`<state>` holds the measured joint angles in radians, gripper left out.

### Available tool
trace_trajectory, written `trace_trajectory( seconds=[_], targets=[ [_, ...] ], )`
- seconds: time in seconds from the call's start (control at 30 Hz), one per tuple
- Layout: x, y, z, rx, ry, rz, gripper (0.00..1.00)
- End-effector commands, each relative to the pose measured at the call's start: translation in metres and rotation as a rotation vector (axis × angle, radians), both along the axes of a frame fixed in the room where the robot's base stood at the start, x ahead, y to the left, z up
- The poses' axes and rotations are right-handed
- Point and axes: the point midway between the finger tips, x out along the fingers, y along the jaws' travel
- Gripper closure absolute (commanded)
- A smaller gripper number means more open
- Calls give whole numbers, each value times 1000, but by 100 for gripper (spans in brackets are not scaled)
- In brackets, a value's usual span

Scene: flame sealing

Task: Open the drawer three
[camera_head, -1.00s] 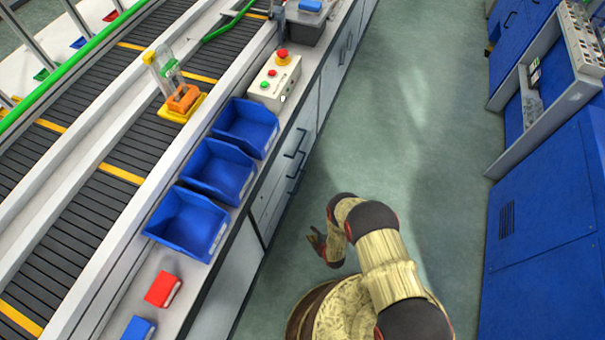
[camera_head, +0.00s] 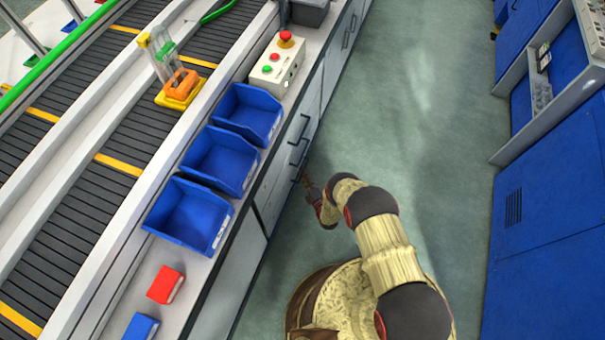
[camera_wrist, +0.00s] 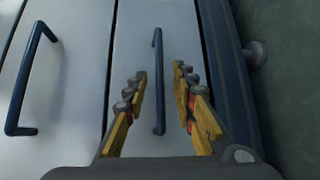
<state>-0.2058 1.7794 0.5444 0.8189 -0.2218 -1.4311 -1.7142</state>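The grey-white drawer fronts (camera_wrist: 85,75) fill the wrist view, each with a dark bar handle. One handle (camera_wrist: 158,95) lies between the fingers of my gripper (camera_wrist: 160,72), which is open, with a gap on both sides. A second handle (camera_wrist: 30,80) is to the left of the gripper. In the head view my gripper (camera_head: 307,182) is at the cabinet front by the lower handle (camera_head: 299,163); the upper handle (camera_head: 301,128) is above it. The drawers look shut. No drawer number is visible.
Blue bins (camera_head: 219,160), a red box (camera_head: 166,285) and a button box (camera_head: 277,68) stand on the counter above the drawers. A round knob (camera_wrist: 255,54) is at the right in the wrist view. Blue cabinets (camera_head: 545,190) stand opposite. The floor between is clear.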

Motion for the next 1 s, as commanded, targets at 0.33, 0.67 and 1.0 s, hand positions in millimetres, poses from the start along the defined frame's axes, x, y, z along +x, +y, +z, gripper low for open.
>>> trace_trajectory(
  seconds=[0.33, 0.67, 1.0],
  targets=[
    [14, 6, -2, 0, 1, -1, 74],
    [14, 6, -2, 0, 1, -1, 86],
    [13, 6, -2, 0, 1, -1, 100]
  ],
)
